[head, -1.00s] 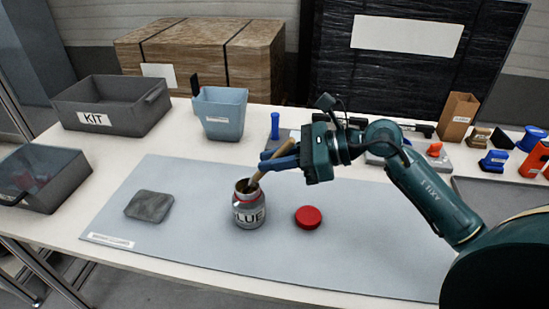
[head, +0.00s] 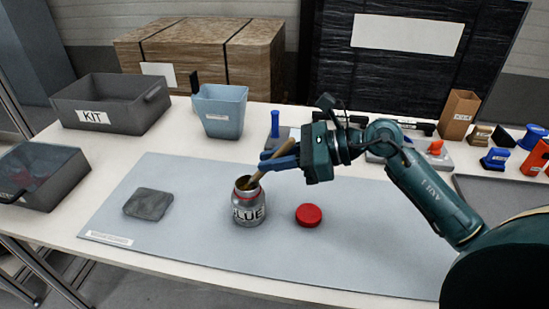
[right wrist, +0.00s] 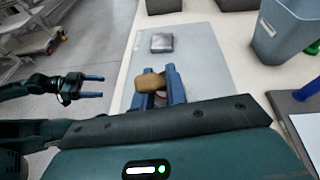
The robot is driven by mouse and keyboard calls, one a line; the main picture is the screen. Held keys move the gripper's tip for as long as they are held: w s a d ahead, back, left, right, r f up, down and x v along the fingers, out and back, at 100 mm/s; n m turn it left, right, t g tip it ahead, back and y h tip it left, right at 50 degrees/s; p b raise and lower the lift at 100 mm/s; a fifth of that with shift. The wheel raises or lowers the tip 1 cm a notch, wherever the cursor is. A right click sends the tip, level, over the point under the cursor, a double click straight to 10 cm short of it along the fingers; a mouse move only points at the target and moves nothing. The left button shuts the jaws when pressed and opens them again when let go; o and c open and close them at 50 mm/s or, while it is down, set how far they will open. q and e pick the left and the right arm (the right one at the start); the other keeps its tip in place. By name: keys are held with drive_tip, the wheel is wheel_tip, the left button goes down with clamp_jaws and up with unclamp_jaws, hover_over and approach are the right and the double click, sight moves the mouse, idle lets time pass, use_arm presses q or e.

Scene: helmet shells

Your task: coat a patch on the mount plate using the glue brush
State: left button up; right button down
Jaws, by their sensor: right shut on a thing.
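The mount plate, a dark grey rounded square (head: 148,204), lies flat on the left of the grey mat; it also shows in the right wrist view (right wrist: 161,42). The glue jar (head: 249,211) stands open and upright to its right. My right gripper (head: 271,163) is shut on the glue brush (head: 256,176), above and right of the jar. The brush tilts down to the left, its lower end in the jar mouth, where the bristles are hidden. The brush's wooden handle (right wrist: 150,82) shows between the fingers in the right wrist view. My left gripper (right wrist: 92,86) is open and empty, away from the mat.
A red lid (head: 308,215) lies right of the jar. The mat (head: 190,250) is clear around the plate. A KIT bin (head: 112,105), a blue bin (head: 219,110) and a lidded dark bin (head: 38,180) stand behind and left. Several small parts stand at the back right.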

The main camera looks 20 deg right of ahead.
sight(275, 156)
drive_tip(key=shift+r+p, duration=2.15)
drive_tip(key=shift+r, duration=1.35)
use_arm(q)
wheel_tip(275, 156, up, 4)
drive_tip(key=shift+r, duration=0.15)
drive_tip(key=shift+r, duration=0.1)
use_arm(e)
drive_tip(key=shift+s+a+f+p, duration=0.1)
drive_tip(key=shift+s+p, duration=0.2)
drive_tip(key=shift+p, duration=0.2)
use_arm(q)
drive_tip(key=shift+s+a+m+g+y+p, duration=0.25)
drive_tip(key=shift+a+p, duration=0.25)
drive_tip(key=shift+p, duration=0.7)
drive_tip(key=shift+s+a+m+g+y+p, duration=0.1)
drive_tip(key=shift+a+g+y+p, duration=0.3)
drive_tip(key=shift+p, duration=0.75)
use_arm(e)
drive_tip(key=shift+m+t+h, duration=0.4)
drive_tip(key=shift+m+t, duration=0.2)
drive_tip(key=shift+s+d+f, duration=0.15)
drive_tip(key=shift+s+f, duration=0.2)
drive_tip(key=shift+s, duration=0.45)
drive_tip(key=shift+s+d+f, duration=0.15)
drive_tip(key=shift+s+f, duration=0.25)
drive_tip(key=shift+s, duration=0.4)
drive_tip(key=shift+s+d+f, duration=0.15)
drive_tip(key=shift+s+f, duration=0.2)
drive_tip(key=shift+s, duration=0.45)
